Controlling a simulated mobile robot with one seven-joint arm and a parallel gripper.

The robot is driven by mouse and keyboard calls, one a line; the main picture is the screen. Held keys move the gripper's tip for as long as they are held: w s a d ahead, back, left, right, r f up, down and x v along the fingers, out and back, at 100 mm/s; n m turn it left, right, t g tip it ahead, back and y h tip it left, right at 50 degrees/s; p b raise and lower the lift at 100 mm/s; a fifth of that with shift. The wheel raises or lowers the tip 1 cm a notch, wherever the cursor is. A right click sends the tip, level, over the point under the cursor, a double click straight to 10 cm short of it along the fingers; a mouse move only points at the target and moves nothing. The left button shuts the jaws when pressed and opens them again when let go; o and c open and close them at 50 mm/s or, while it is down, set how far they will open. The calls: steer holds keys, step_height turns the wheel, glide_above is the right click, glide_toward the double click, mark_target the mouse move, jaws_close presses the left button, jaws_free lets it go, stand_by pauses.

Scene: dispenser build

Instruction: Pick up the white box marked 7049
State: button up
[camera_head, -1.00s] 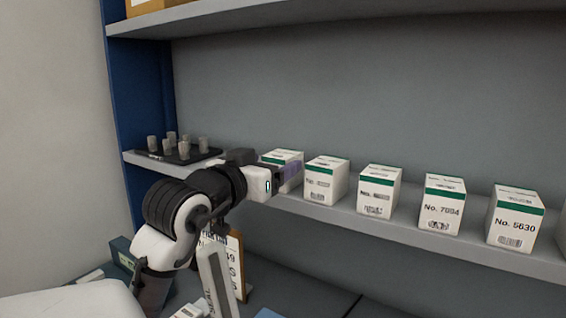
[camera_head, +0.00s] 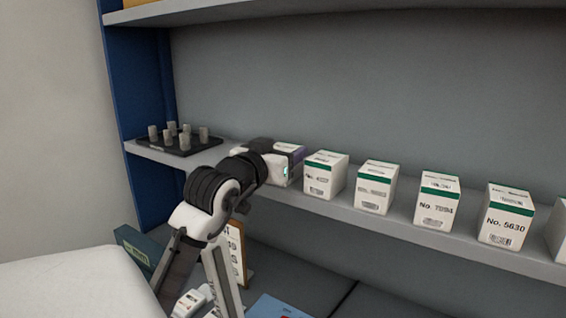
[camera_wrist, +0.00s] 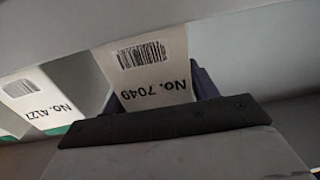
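The white box marked 7049 (camera_wrist: 152,68) shows upside down in the wrist view, with its barcode and number facing my gripper. My gripper (camera_wrist: 160,98) is right in front of it, with purple fingers showing at both sides of the box's lower part in that picture. The fingers look open around the box; whether they touch it is hard to tell. In the head view my gripper (camera_head: 297,156) is at the left end of the row of boxes on the shelf and hides nearly all of this box.
A similar box marked 4127 (camera_wrist: 42,97) stands beside it. Several more green-topped boxes, such as No. 5630 (camera_head: 507,216), line the shelf (camera_head: 400,222) to the right. A black tray (camera_head: 160,146) with grey cups is at the left. An upper shelf (camera_head: 300,10) overhangs.

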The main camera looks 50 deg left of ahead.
steer(key=c, duration=0.7)
steer(key=shift+s+r+b, duration=0.1)
steer(key=shift+b, duration=0.25)
